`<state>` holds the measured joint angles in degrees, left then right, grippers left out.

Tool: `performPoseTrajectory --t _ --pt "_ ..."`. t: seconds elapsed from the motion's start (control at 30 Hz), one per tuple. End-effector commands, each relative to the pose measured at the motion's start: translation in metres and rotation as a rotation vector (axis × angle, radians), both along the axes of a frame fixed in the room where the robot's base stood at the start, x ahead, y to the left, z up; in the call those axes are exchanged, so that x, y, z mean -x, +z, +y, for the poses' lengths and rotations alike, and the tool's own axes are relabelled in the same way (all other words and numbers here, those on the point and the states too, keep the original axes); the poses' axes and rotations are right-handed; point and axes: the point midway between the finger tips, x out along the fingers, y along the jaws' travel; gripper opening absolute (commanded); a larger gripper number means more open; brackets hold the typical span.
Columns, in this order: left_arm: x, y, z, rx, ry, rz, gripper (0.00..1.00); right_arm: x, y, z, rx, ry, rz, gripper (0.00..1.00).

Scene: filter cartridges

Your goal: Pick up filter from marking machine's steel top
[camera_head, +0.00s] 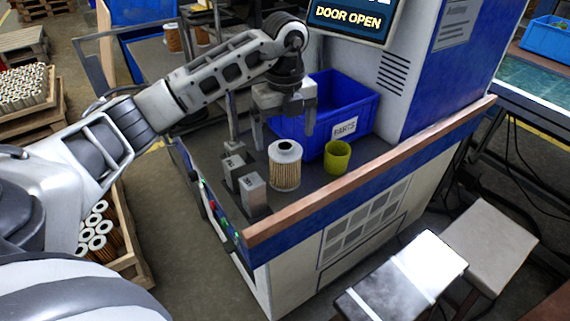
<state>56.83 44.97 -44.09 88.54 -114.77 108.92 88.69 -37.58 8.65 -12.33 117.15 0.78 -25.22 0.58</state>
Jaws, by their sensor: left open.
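A filter (285,167) with a pleated tan body and a pale top cap with a dark central hole stands upright on the marking machine's dark steel top (318,181). My left gripper (283,140) is above the filter with its fingers pointing down. It is open and empty, one finger to the left and one to the right, and it looks apart from the filter. My right gripper is not in view.
A yellow-green cup (337,156) stands just right of the filter. A blue parts bin (345,103) is behind it. Metal blocks (252,191) stand to the left. A brown rail (375,169) edges the top. A screen (348,18) reads DOOR OPEN.

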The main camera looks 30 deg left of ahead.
Motion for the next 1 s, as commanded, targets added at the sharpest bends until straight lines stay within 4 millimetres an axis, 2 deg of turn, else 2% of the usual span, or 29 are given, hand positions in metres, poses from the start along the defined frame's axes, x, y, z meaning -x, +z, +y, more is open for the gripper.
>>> performPoseTrajectory --t 0.1,0.37,0.6,0.73,0.93,1.0 --pt "0.001 -0.018 0.0 0.001 -0.001 0.003 0.92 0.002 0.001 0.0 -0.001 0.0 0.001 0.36" --pt "0.002 -0.037 -0.002 0.003 -0.003 0.002 0.92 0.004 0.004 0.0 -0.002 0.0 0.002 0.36" --pt "0.005 -0.072 -0.003 0.003 -0.001 0.002 0.92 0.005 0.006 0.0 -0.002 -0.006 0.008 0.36" --pt "0.004 -0.079 -0.003 0.002 -0.003 0.0 0.92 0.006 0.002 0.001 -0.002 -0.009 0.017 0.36" --pt "0.004 -0.079 -0.003 0.002 -0.003 -0.001 0.92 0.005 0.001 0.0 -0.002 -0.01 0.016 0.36" --pt "0.004 -0.079 -0.003 0.002 -0.003 -0.001 0.72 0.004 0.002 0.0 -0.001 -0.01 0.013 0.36"
